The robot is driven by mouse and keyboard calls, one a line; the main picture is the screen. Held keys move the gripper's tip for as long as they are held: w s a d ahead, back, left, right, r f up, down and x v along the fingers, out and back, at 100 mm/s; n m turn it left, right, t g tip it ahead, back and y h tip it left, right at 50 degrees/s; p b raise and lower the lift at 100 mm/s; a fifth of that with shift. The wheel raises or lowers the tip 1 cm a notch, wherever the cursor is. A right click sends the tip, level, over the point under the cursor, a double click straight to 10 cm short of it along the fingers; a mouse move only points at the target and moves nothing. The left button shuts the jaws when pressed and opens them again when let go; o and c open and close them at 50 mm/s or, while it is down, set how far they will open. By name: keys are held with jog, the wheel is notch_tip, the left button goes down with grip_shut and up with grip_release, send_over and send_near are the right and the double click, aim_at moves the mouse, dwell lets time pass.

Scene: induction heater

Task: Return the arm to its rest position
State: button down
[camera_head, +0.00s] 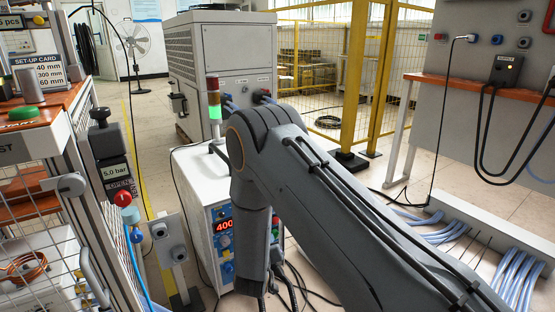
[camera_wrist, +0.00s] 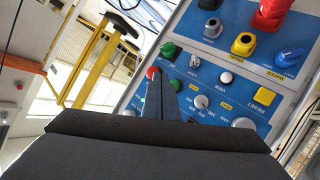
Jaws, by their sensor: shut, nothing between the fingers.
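My gripper (camera_wrist: 158,80) shows in the wrist view as narrow grey fingers, shut with nothing between them. It points at the blue control panel (camera_wrist: 215,75) of the heater cabinet. The fingertips overlap the panel near a red button (camera_wrist: 152,72) and a green knob (camera_wrist: 169,50); I cannot tell whether they touch it. In the head view my arm (camera_head: 290,165) reaches in from the lower right, bends at the elbow and drops in front of the white heater cabinet (camera_head: 190,180). The gripper itself is out of sight there. A red display (camera_head: 223,225) on the cabinet reads about 400.
A caged workstation (camera_head: 45,150) with a green button and hanging controls stands close on the left. A grey chiller-like unit (camera_head: 215,65) and yellow fence (camera_head: 370,70) are behind. Hoses (camera_head: 515,275) and a wall panel (camera_head: 500,50) are at right. Cables cross the floor.

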jog(key=s+a+r+n+g+y, duration=0.1)
jog(key=s+a+r+g+y, duration=0.2)
jog(key=s+a+r, duration=0.35)
jog(key=s+a+r+g+y, duration=0.2)
jog(key=s+a+r+g, duration=0.15)
jog(key=s+r, duration=0.5)
jog(key=s+d+r+n+g+h, duration=0.15)
jog(key=s+d+r, duration=0.25)
jog(key=s, duration=0.5)
jog(key=s+d+r+g, duration=0.3)
jog(key=s+d+r, duration=0.15)
jog(key=s, duration=0.45)
jog(key=s+d+r+g, duration=0.3)
jog(key=s+d+r, duration=0.15)
jog(key=s, duration=0.55)
jog(key=d+r+m+h+p, duration=0.1)
jog(key=d+r+m+p, duration=0.2)
jog(key=d+r+p, duration=0.7)
jog(key=d+r+m+p, duration=0.3)
jog(key=d+r+p, duration=0.8)
jog(key=r+p, duration=0.5)
jog(key=p, duration=0.6)
jog(key=shift+d+h, duration=0.15)
jog(key=shift+h, duration=0.2)
